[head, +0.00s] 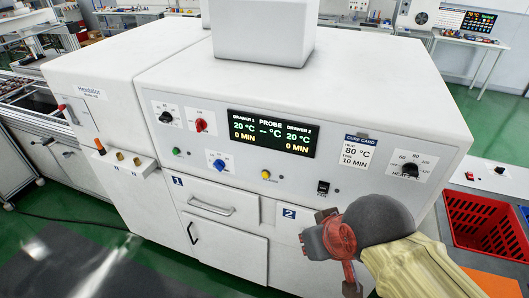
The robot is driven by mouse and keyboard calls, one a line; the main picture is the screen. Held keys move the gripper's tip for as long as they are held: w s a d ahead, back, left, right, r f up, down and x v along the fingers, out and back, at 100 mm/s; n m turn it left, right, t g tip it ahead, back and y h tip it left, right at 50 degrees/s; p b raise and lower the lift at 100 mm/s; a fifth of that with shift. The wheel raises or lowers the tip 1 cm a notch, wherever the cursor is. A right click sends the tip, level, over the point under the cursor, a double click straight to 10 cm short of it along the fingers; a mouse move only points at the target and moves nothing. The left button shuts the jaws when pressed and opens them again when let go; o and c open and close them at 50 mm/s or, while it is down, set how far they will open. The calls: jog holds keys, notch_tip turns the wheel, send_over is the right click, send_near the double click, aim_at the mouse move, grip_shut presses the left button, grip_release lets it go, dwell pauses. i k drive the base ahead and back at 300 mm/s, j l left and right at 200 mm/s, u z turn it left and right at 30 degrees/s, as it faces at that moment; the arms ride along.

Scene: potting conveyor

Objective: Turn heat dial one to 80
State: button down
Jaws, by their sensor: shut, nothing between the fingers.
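The heat dial at the upper left of the white oven's front panel is a black knob (166,117) on a small white scale plate, above drawer 1. Its pointer and numbers are too small to read. A second black heat dial (410,170), marked HEAT 2, sits at the panel's right end. The display (271,133) reads 20 °C and 0 MIN for both drawers. My gripper (313,243), red and grey, is shut and empty at the lower right, in front of the drawer 2 area. It is well apart from the left dial and hides part of the lower front.
A red knob (200,125), a blue knob (217,165), a green button (176,152) and a yellow button (265,175) are near the left dial. The cure card (357,152) reads 80 °C, 10 MIN. Drawer handles (212,209) jut out below. A red crate (484,228) stands right.

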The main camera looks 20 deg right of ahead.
aim_at(166, 117)
jog(key=i+j, duration=0.3)
jog(key=i, duration=0.15)
jog(key=i+j+u, duration=0.1)
jog(key=i+j, duration=0.2)
jog(key=i, duration=0.15)
